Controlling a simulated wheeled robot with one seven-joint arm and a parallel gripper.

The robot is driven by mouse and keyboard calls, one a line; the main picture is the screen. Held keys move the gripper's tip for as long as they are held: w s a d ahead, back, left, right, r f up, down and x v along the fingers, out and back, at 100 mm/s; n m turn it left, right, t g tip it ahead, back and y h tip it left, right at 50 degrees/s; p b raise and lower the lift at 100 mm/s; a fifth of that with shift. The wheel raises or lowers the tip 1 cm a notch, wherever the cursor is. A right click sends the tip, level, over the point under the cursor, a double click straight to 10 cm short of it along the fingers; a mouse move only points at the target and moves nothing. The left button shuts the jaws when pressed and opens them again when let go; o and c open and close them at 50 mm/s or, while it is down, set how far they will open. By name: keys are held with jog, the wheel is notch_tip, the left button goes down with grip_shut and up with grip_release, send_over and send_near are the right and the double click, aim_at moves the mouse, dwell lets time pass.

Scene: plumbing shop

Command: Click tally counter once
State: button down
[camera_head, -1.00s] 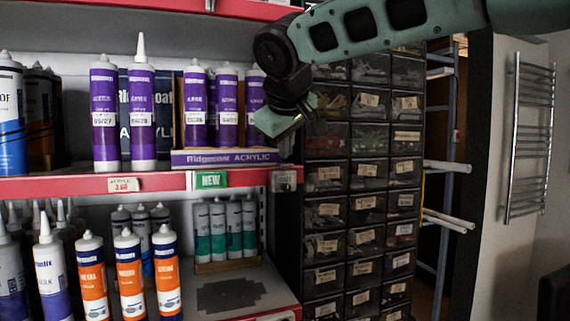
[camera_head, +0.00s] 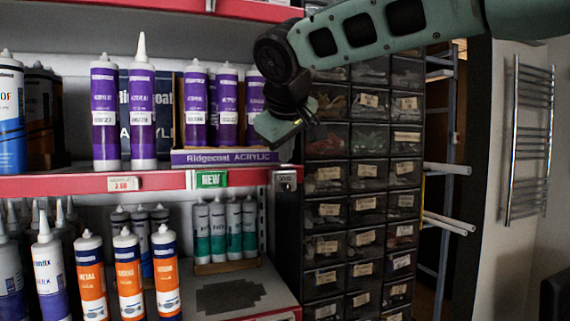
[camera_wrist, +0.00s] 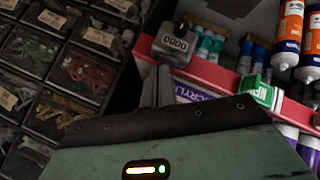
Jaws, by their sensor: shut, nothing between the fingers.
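The tally counter (camera_head: 286,181) is a small grey box fixed at the right end of the red shelf edge. In the wrist view the counter (camera_wrist: 175,44) shows the digits 0000, with a dark knob or lever at its top. My gripper (camera_head: 297,124) is above the counter in the head view, apart from it there. In the wrist view the fingers of my gripper (camera_wrist: 156,78) are shut together and empty, pointing toward the counter. Their tips look close to its lower edge in that picture, but I cannot tell the gap.
A green NEW tag (camera_head: 211,179) hangs left of the counter. A black drawer cabinet (camera_head: 365,205) stands close on the right.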

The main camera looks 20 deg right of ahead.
jog(key=shift+r+p, duration=0.85)
jog(key=shift+r, duration=0.15)
notch_tip(320, 180, up, 6)
jog(key=p, duration=0.4)
jog(key=shift+p, duration=0.3)
dwell(0.4)
